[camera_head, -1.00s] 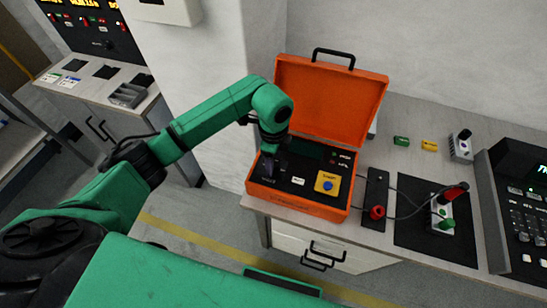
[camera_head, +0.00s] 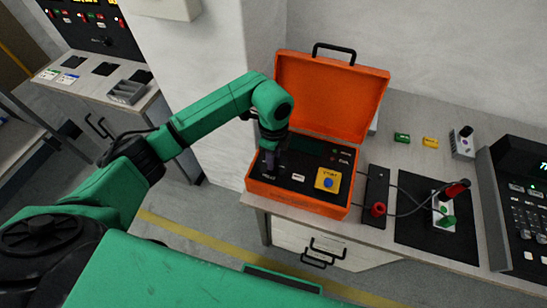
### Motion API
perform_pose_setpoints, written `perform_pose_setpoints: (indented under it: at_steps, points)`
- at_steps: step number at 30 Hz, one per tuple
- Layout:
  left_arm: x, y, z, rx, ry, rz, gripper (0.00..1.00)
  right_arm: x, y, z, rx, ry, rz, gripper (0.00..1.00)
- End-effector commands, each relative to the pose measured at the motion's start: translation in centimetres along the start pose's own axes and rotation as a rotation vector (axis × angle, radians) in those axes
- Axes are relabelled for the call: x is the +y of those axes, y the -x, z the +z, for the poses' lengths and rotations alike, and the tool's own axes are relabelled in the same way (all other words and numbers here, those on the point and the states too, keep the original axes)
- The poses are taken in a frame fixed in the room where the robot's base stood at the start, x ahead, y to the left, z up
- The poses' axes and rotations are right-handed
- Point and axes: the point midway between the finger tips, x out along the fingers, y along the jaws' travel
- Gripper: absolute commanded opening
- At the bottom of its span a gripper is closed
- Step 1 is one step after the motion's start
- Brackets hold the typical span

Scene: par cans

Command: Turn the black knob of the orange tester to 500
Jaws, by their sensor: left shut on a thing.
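The orange tester (camera_head: 300,202) stands open on the grey counter, with its lid (camera_head: 328,98) raised at the back. Its black panel carries a dark screen (camera_head: 308,143) and a yellow plate (camera_head: 328,180) with a blue button. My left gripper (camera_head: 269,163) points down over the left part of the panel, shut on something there. The black knob is hidden behind the gripper, so its setting cannot be read. My right gripper is not in view.
A black strip with a red plug (camera_head: 378,209) lies right of the tester. Cables run to a device on a black mat (camera_head: 412,235). A keypad console (camera_head: 520,190) stands at far right. Green (camera_head: 402,138) and yellow (camera_head: 431,142) blocks lie behind.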

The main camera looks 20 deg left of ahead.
Motion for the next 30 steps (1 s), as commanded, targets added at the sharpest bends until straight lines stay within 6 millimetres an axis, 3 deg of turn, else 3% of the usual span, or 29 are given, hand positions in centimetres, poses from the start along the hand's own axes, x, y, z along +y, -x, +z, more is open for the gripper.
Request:
perform_pose_setpoints:
  at_steps: [30]
  points:
    - [-0.2,-0.2,0.0,-0.002,-0.917,-0.007,0.00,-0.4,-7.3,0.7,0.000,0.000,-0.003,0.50]
